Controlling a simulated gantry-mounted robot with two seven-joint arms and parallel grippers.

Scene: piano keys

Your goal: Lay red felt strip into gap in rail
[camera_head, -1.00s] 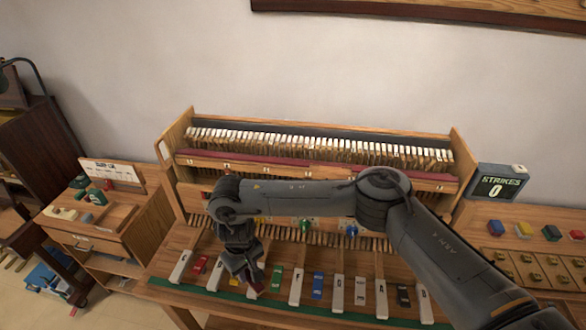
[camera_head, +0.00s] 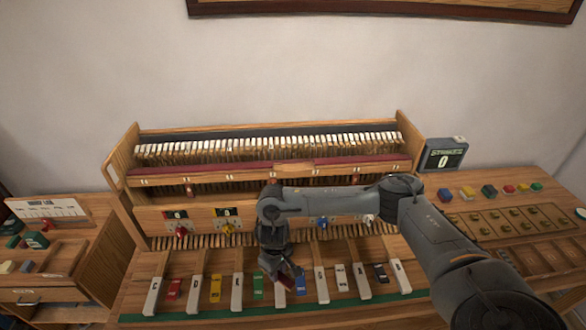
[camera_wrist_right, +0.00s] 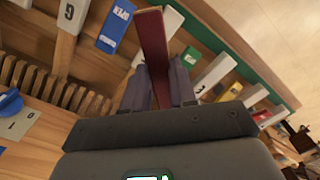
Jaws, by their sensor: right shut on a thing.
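My right gripper (camera_head: 286,272) is shut on a dark red felt strip, low over the front keys near the blue key. In the right wrist view the strip (camera_wrist_right: 152,45) stands out lengthwise from between the fingers (camera_wrist_right: 160,88). In the head view the strip is small and dark at the fingertips. The rail (camera_head: 225,171) crosses the piano frame below the upper row of keys, covered in dark red felt. A bare wooden gap (camera_head: 294,167) breaks the felt near its middle. The strip is apart from the rail, in front of and below it. My left gripper is not in view.
Coloured and white keys, such as the green key (camera_head: 258,287), line the front bench. A strikes display (camera_head: 446,155) stands at the right, beside several coloured blocks (camera_head: 488,191) and a brass-fitted tray. A wooden cabinet (camera_head: 60,240) stands at the left.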

